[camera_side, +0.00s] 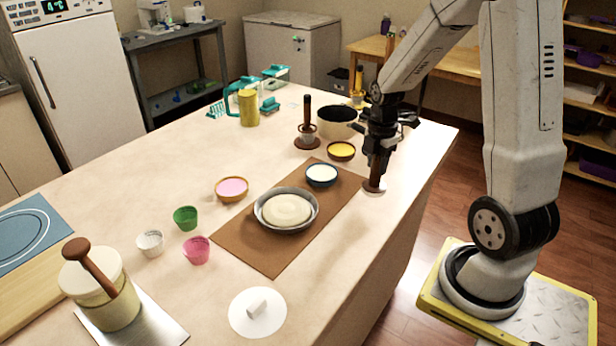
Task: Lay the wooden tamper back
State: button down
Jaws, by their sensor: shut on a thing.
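The wooden tamper (374,185) is dark brown, with its wide foot pointing down. My gripper (377,164) is shut on its upper part and hides most of the handle. The tamper looks upright, at the right edge of the brown mat (240,243). A pale round patch shows under its foot; I cannot tell whether the foot touches the counter. A dough round (287,210) lies in a grey pan (262,221) on the mat, left of my gripper.
A blue bowl (322,182) and a yellow-filled bowl (341,151) stand close left of my gripper. A dark-handled tool (307,108) stands upright on a brown dish behind them, beside a black-and-cream pot (337,126). The right counter strip is clear.

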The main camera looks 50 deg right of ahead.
aim_at(375, 177)
jog(key=shift+f, duration=2.1)
jog(key=shift+f, duration=0.15)
jog(key=shift+c, duration=1.7)
grip_release()
jog(key=shift+w+r, duration=0.1)
jog(key=shift+r, duration=3.8)
jog(key=shift+a, duration=0.1)
